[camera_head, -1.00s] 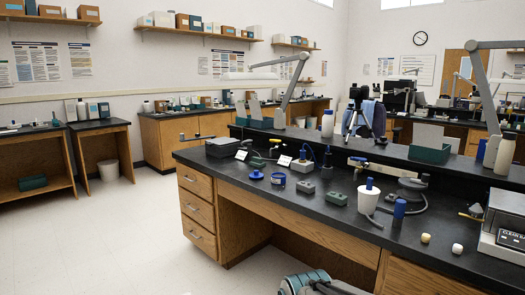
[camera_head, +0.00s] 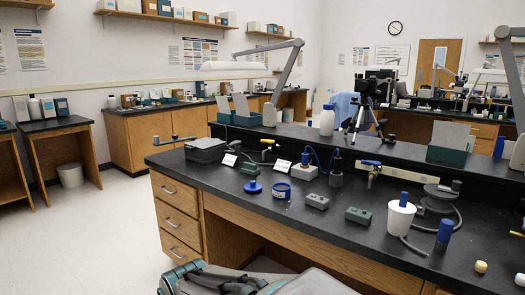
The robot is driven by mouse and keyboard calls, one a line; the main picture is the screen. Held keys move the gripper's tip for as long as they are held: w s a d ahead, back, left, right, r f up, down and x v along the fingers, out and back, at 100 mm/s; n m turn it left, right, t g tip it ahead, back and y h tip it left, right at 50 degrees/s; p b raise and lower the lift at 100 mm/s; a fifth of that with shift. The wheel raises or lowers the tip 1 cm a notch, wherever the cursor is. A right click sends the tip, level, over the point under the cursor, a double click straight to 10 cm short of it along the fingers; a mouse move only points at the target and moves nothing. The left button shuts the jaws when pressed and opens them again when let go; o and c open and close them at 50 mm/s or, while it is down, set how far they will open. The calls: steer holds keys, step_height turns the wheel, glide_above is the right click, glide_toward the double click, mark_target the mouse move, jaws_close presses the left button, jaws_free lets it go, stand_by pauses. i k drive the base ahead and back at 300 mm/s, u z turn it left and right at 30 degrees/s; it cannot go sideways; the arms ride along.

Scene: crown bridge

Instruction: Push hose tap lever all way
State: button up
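A second tap with a yellow lever (camera_head: 267,142) stands farther left, behind a small white card. A thin grey lever-like fitting (camera_head: 175,139) sticks up at the bench's far left end. I cannot tell which of these is the hose tap, and the lever positions are too small to read. Part of my arm shows at the bottom edge; my gripper's fingertips do not show.
A raised shelf runs behind. The floor (camera_head: 95,235) at left is clear.

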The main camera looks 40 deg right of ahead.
mark_target(376, 164)
steer(key=z, duration=0.5)
steer(key=i, duration=0.8)
steer(key=z, duration=0.8)
